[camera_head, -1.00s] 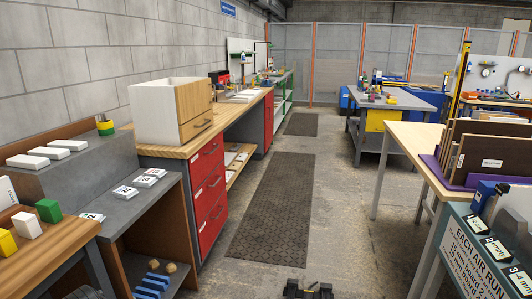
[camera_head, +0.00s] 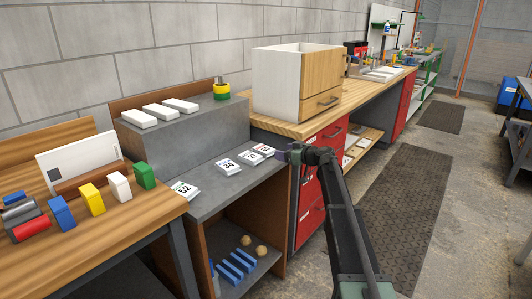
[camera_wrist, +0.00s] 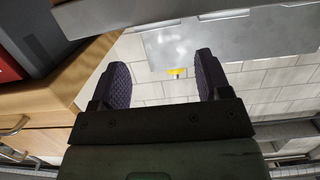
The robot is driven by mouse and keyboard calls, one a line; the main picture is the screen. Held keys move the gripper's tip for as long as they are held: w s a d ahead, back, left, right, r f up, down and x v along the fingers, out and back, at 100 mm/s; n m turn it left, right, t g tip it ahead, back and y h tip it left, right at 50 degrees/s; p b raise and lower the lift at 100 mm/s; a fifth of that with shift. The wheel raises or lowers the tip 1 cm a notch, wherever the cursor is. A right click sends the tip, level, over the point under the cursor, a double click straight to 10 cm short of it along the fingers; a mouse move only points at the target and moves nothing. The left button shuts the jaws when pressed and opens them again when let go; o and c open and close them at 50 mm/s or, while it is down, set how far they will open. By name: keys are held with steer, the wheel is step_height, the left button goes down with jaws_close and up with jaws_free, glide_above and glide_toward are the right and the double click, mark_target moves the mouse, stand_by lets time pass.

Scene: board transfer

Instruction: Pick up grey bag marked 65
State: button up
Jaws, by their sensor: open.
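Several small pale bags with printed numbers lie in a row on the grey lower step of the bench at the left in the head view. The nearest bag (camera_head: 184,190) seems to read 52. Another bag (camera_head: 227,166), a bag (camera_head: 249,156) and the farthest bag (camera_head: 266,149) have numbers too small to read surely; I cannot tell which is marked 65. My gripper (camera_head: 284,155) is just right of the farthest bag, near the step's right edge. In the wrist view my gripper (camera_wrist: 163,80) has its two dark fingers apart with nothing between them.
White blocks (camera_head: 158,115) and a yellow-green roll (camera_head: 221,90) sit on the upper step. A white and wood cabinet (camera_head: 292,80) stands behind my gripper. Coloured blocks (camera_head: 92,199) stand on the left table. The floor (camera_head: 425,190) at right is open.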

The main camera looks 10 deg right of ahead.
mark_target(266, 149)
steer(key=b+x, duration=0.1)
steer(key=x, duration=0.9)
steer(key=shift+w+d+f+b, duration=0.1)
steer(key=shift+d+b, duration=0.1)
steer(key=shift+b, duration=0.15)
steer(key=c, duration=0.7)
